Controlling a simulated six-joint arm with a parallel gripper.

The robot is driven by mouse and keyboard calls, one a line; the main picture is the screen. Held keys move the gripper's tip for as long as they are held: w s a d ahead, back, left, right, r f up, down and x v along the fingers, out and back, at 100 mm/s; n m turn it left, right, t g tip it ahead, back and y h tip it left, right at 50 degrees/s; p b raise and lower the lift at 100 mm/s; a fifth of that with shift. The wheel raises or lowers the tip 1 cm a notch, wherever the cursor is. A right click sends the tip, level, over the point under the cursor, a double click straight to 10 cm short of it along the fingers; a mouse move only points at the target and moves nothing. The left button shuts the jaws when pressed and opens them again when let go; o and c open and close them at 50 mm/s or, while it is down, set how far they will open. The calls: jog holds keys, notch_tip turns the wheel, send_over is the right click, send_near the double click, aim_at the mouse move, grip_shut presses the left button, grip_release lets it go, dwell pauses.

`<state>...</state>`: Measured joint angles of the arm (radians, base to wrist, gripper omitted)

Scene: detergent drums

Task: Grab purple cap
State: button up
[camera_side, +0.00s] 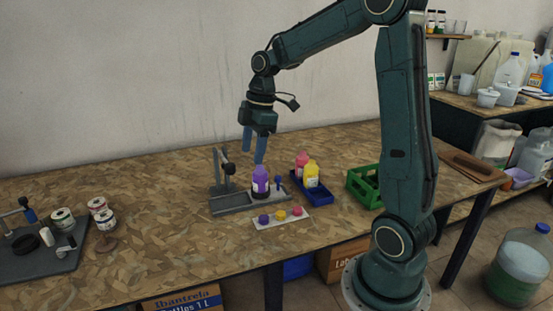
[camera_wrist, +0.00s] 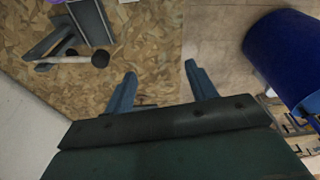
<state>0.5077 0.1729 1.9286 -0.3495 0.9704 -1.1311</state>
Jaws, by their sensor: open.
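The purple cap (camera_side: 264,218) sits at the left end of a small white strip (camera_side: 270,225) on the wooden table, beside a yellow cap (camera_side: 281,215) and a pinkish-red cap (camera_side: 297,211). My gripper (camera_side: 253,158) is open and empty, above and behind the purple bottle (camera_side: 260,184), well apart from the purple cap. In the wrist view my two blue fingers (camera_wrist: 160,72) are spread over the table edge and floor. I cannot make out the purple cap in that view.
The purple bottle stands at a grey fixture (camera_side: 225,204) with an upright lever. A blue tray (camera_side: 318,198) holds a pink and a yellow bottle. A green crate (camera_side: 365,187) stands further right. Cans and a dark plate (camera_side: 35,262) are far left. Table between is clear.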

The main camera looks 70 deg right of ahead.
jog(key=w+d+f+n+y, duration=0.2)
jog(key=d+f+n, duration=0.1)
jog(key=d+f, duration=0.5)
jog(key=n+g+y, duration=0.1)
jog(key=n, duration=0.2)
send_near(264, 217)
jog(key=shift+x, duration=1.55)
jog(key=shift+a, duration=0.1)
jog(key=shift+x, duration=2.55)
jog(key=shift+c, duration=0.3)
jog(key=c, duration=1)
